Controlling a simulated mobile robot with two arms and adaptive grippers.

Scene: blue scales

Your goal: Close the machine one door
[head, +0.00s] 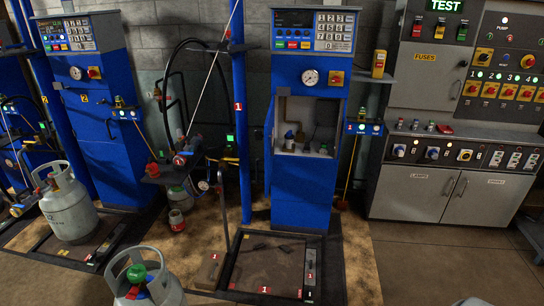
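Machine one (304,193) is the blue scale cabinet in the middle, with a red "1" tag on the blue post to its left. Its keypad and display panel (313,31) is at the top, with a round gauge (310,77) below it. Under the gauge is an open compartment (308,108), with small fittings visible inside. A narrow blue strip (268,135) at the opening's left edge looks like the door swung open and seen nearly edge-on, but I cannot be sure. Neither of my grippers is in view.
A weighing platform (267,268) lies in front of machine one. A grey gas cylinder (146,285) stands at the bottom left, another (69,207) by the left machine (112,120). A grey control cabinet (420,195) stands right. Open floor (425,265) lies at lower right.

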